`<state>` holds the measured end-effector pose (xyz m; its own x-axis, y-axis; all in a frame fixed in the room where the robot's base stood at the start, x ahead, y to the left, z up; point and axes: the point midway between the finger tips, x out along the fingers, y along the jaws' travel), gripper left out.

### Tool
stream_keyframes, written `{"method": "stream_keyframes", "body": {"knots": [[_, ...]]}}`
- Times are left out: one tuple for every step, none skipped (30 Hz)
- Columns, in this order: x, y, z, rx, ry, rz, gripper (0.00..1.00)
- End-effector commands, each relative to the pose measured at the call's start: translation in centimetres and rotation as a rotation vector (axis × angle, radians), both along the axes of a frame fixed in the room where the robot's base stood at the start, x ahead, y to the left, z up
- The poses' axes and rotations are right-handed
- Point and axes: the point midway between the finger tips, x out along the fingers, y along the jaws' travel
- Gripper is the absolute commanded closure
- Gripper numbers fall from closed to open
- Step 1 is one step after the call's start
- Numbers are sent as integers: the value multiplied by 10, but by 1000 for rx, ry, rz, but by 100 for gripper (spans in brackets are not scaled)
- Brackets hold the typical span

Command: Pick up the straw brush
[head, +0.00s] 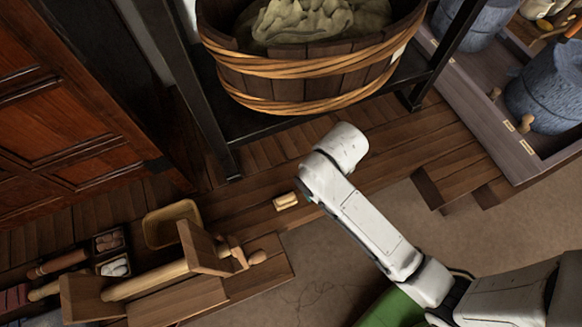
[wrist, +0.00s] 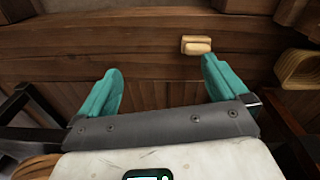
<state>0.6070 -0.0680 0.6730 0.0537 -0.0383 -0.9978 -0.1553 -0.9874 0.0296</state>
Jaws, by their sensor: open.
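A small pale tan block-like object (head: 286,201), which looks like the straw brush, lies on the dark plank floor, left of my arm's end in the head view. In the wrist view the straw brush (wrist: 197,46) shows just beyond the tip of my right-hand finger, not between the fingers. My gripper (wrist: 161,68) has two teal fingers spread wide, with nothing between them but planks. In the head view the fingers are mostly hidden by my white arm. I cannot tell whether the right finger touches the brush.
A wooden tub (head: 300,75) with a sack-like heap stands in a black frame (head: 197,95) above. A yellow basket (head: 170,222) and a wooden bench-like piece (head: 180,275) stand at lower left. A grey crate (head: 485,110) is at right. Planks around the brush are mostly clear.

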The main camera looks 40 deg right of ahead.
Motion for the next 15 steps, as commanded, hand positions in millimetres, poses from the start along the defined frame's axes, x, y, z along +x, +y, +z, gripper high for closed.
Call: {"method": "stream_keyframes", "body": {"knots": [[8,4,-15,2,2,-5,0],[13,6,-21,3,3,-14,0],[19,10,-28,4,6,-24,0],[24,13,-35,6,8,-33,0],[29,16,-41,8,11,-41,0],[36,21,-50,12,14,-55,0],[42,25,-57,14,16,-65,0],[48,30,-65,17,20,-75,0],[55,37,-74,21,25,-90,0],[60,42,-80,26,28,-101,0],[65,46,-86,29,33,-111,0],[70,53,-92,33,38,-124,0],[73,56,-96,36,41,-132,0],[76,60,-98,37,44,-140,0],[79,63,-101,40,47,-147,0]]}}
